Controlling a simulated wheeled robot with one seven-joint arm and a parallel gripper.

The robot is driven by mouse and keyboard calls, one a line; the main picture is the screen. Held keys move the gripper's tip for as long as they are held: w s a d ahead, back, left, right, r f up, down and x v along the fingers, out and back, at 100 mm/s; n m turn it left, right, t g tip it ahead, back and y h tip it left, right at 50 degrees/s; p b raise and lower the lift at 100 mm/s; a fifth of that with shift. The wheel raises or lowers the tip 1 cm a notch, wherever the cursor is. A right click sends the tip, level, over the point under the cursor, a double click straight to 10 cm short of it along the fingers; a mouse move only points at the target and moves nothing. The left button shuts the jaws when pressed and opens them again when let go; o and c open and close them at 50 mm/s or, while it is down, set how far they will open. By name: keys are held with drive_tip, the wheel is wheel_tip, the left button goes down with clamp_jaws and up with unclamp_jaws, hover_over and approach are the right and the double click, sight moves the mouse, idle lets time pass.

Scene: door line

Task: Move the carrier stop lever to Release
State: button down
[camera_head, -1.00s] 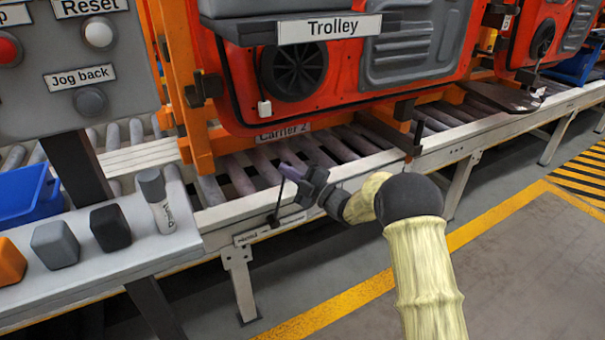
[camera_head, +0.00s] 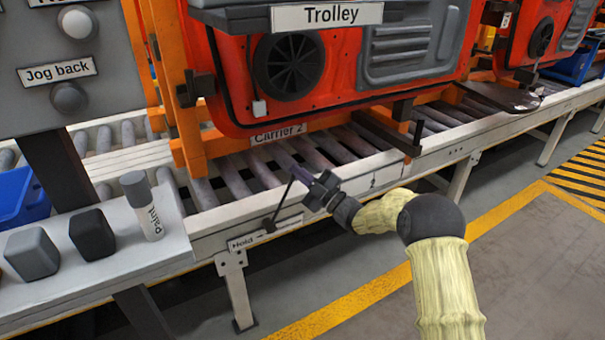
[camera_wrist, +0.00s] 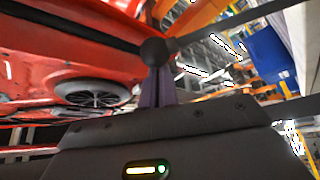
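The carrier stop lever (camera_head: 281,203) is a thin dark rod on the conveyor's front rail, leaning to the right from its pivot. A white label strip (camera_head: 243,242) behind its foot reads "Hold" at the left; the rest is not readable. My gripper (camera_head: 306,177) is at the lever's upper end. In the wrist view the lever's round black knob (camera_wrist: 156,52) covers the tips of my purple-grey fingers (camera_wrist: 161,92). The fingers look close together and touching or nearly touching the knob; I cannot tell if they clasp it. The rod runs off to the upper right there.
The red trolley with the Carrier 2 label (camera_head: 279,134) stands above the rollers. A grey button panel (camera_head: 70,70) is at the left. The floor in front is clear.

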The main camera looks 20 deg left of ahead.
drive_tip(key=shift+w+d+f, duration=0.15)
drive_tip(key=shift+w+d, duration=0.05)
wheel_tip(320, 180, up, 3)
drive_tip(key=s+a, duration=0.1)
drive_tip(key=s, duration=0.2)
drive_tip(key=p+v, duration=0.1)
drive_tip(key=v, duration=0.8)
drive_tip(key=shift+s+d+f+p, duration=0.2)
drive_tip(key=shift+d+p, duration=0.1)
drive_tip(key=shift+p, duration=0.1)
drive_tip(key=shift+w, duration=0.1)
